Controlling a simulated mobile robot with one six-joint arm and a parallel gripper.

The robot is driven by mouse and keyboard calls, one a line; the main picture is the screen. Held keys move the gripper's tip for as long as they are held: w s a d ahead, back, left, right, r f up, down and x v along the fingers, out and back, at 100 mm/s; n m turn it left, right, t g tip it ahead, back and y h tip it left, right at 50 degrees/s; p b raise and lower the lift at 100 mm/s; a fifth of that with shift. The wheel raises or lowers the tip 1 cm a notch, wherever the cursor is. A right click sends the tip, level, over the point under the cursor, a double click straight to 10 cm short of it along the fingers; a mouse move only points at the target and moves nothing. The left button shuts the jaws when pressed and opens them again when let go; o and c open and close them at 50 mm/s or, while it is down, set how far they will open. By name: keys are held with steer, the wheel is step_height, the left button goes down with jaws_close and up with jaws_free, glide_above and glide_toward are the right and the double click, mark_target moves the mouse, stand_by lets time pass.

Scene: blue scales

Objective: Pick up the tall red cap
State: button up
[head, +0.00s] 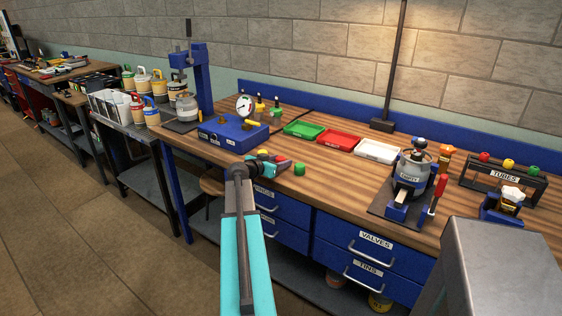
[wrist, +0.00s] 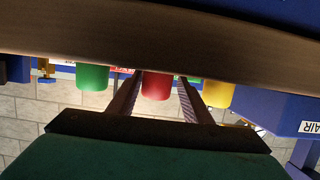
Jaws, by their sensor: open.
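The red cap (wrist: 156,85) shows in the wrist view between my two open fingers, with its upper part cut off by the dark edge band. In the head view the red cap (head: 283,158) stands near the table's front edge, partly hidden by my gripper. My gripper (head: 276,163) reaches in at that edge and is open; in the wrist view its fingers (wrist: 158,98) lie one on each side of the cap. I cannot tell whether they touch it. A green cap (wrist: 92,78) and a yellow cap (wrist: 218,94) stand on either side.
In the head view the green cap (head: 299,169) is just right of my gripper and the yellow cap (head: 262,152) just behind. A blue box with a gauge (head: 233,133) stands to the left. Green (head: 304,130), red (head: 340,140) and white (head: 377,151) trays lie behind.

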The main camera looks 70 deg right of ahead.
mark_target(280, 158)
stand_by(0.4)
steer(key=c, duration=0.9)
steer(key=shift+o, duration=0.2)
steer(key=shift+r, duration=0.2)
steer(key=shift+r+b, duration=0.5)
steer(key=shift+r, duration=1)
steer(key=s+a, duration=0.3)
steer(key=s+a+r+b, duration=0.1)
steer(key=s+a, duration=0.2)
steer(key=s+a+b, duration=0.1)
steer(key=s+a, duration=0.2)
steer(key=shift+s+a+r, duration=0.2)
steer(key=shift+s+a, duration=0.1)
steer(key=shift+f+b, duration=0.15)
steer(key=shift+b, duration=0.5)
steer(key=shift+s+b, duration=0.1)
steer(key=shift+b, duration=0.6)
steer(key=shift+s+a+b, duration=0.1)
steer(key=shift+s+b, duration=0.1)
steer(key=shift+b, duration=1)
steer(key=s+a+b, duration=0.1)
steer(key=b, duration=0.5)
steer(key=shift+a, duration=0.1)
